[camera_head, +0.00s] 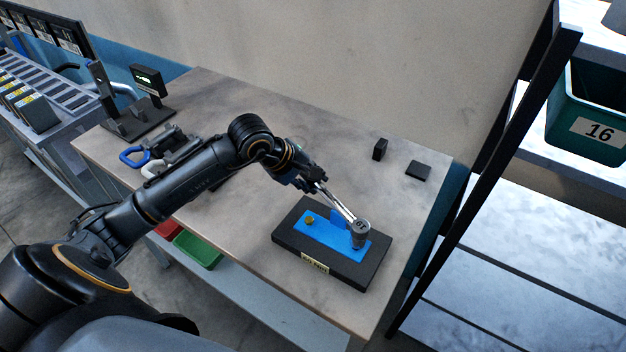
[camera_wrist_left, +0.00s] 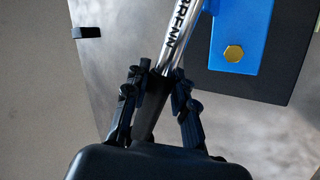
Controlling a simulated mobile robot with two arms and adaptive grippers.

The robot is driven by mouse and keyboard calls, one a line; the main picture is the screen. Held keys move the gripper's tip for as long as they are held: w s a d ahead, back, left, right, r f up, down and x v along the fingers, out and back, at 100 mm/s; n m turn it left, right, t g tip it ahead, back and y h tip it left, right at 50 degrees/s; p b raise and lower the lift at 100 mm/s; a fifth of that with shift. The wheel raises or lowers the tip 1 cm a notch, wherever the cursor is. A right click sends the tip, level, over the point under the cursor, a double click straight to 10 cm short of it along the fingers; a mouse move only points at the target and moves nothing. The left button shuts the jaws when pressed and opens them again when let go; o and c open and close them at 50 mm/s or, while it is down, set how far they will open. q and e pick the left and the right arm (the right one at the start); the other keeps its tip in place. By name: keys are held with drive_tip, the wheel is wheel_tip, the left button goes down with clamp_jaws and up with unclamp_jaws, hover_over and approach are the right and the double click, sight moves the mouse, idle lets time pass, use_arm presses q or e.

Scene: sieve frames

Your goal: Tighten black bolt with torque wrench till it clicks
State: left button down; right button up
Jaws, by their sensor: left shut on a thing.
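My left gripper (camera_head: 309,180) is shut on the torque wrench (camera_head: 337,202), a silver shaft with a dark handle. The wrist view also shows the gripper (camera_wrist_left: 158,85) around the handle, with the wrench shaft (camera_wrist_left: 182,38) running up out of the picture. The wrench head (camera_head: 361,228) is over the right part of a blue plate (camera_head: 330,238). The black bolt is not visible; the head hides what is under it. A brass-coloured bolt (camera_head: 310,219) sits at the plate's left, and it also shows in the wrist view (camera_wrist_left: 233,53). My right gripper is not in view.
The blue plate sits on a black block (camera_head: 290,241) on the grey table (camera_head: 225,95). Two small black pieces (camera_head: 380,149) (camera_head: 418,170) lie at the back right. Dark tools (camera_head: 172,143) lie at left. A black rack post (camera_head: 489,170) stands at right.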

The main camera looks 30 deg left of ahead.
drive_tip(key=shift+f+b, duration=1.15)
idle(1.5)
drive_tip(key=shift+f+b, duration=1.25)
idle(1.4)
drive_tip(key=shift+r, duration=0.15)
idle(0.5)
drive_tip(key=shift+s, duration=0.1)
